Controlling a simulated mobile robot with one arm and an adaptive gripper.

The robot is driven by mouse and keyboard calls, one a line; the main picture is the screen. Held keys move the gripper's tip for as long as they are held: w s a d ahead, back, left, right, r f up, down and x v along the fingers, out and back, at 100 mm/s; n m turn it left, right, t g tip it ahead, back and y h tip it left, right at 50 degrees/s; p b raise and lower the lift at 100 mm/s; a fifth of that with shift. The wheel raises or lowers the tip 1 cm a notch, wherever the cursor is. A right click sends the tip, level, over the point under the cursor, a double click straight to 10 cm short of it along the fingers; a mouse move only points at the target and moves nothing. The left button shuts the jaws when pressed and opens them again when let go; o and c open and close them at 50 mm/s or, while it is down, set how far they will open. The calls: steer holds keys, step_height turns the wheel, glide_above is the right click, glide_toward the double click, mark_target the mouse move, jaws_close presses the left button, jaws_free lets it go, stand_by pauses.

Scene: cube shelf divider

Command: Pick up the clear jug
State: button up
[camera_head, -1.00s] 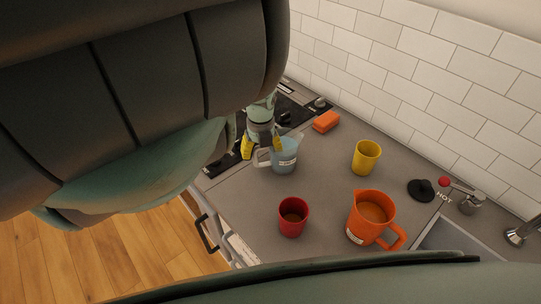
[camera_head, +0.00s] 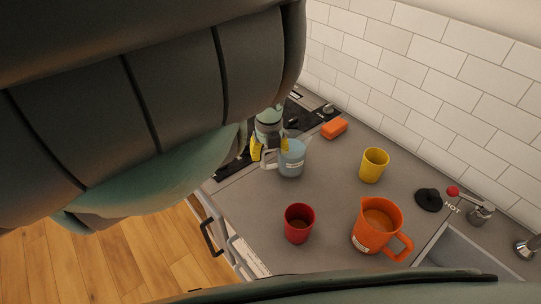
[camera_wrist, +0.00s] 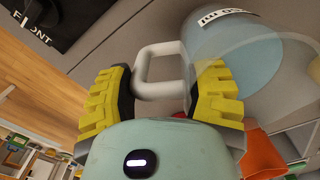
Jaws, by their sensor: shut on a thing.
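The clear jug (camera_head: 292,158) is bluish and see-through, with a small white label and a pale handle. It is near the hob end of the grey counter in the head view. My gripper (camera_head: 269,147) has its yellow fingers at the handle side of the jug. The jug's body (camera_wrist: 232,52) is beyond the right finger. I cannot tell whether its base touches the counter.
A red cup (camera_head: 299,224), an orange jug (camera_head: 370,238) with brown liquid and a yellow cup (camera_head: 373,166) stand on the counter (camera_head: 335,195). An orange block (camera_head: 334,129) lies near the tiled wall. A black lid-like object (camera_head: 428,200) is beside the sink (camera_head: 455,255).

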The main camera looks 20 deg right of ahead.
step_height(320, 180, up, 9)
steer(key=shift+f+p, duration=0.1)
steer(key=shift+p, duration=1.15)
steer(key=shift+a, duration=0.15)
